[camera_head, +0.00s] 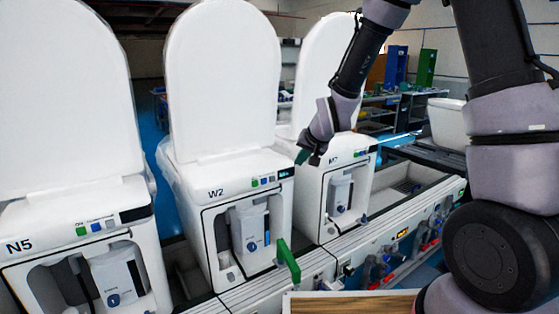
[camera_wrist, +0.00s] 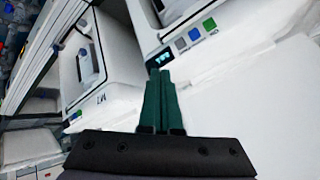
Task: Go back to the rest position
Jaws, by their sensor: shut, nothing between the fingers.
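My arm comes in from the right of the head view and bends down toward the middle toilet units. My gripper (camera_head: 303,157) hangs in front of the raised lids, near the top of the W2 unit (camera_head: 226,172). In the wrist view its green fingers (camera_wrist: 160,102) lie side by side, shut, with nothing between them. Behind the fingertips in that view is a white unit's panel (camera_wrist: 188,38) with a small display and coloured buttons. I cannot tell whether the fingers touch it; they appear apart from it in the head view.
The N5 unit (camera_head: 88,240) stands at the left, and another white unit (camera_head: 345,180) stands right of W2. All have raised lids. A green handle (camera_head: 288,262) sticks up from the line's front edge. A cardboard-brown surface (camera_head: 350,304) lies at the bottom. Shelves (camera_head: 385,110) stand behind.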

